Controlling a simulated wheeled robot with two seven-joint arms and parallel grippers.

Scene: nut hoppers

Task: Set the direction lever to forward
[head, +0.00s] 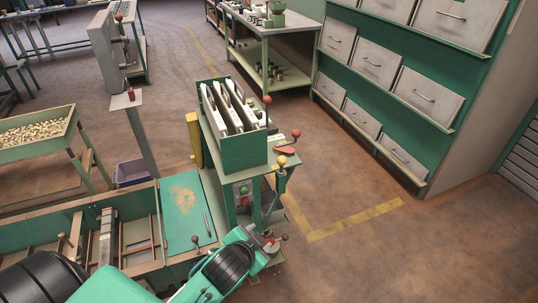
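A narrow green machine stand (225,195) in the middle carries several levers, and I cannot tell which is the direction lever. A yellow-knobbed lever (282,161) stands upright on its right side. A red-knobbed lever (296,134) is behind it, above a red part. Another red-knobbed lever (267,101) rises beside the green rack. A dark red knob (285,237) shows low, near my teal arm. No lever markings are readable. My teal and black arm covers the stand's lower front.
The green rack (243,154) holding white plates tops the stand. A green bench with compartments (146,222) adjoins it at left. A hopper of nuts (32,131) is far left. A drawer cabinet (448,113) stands right. The brown floor (400,245) at right is clear.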

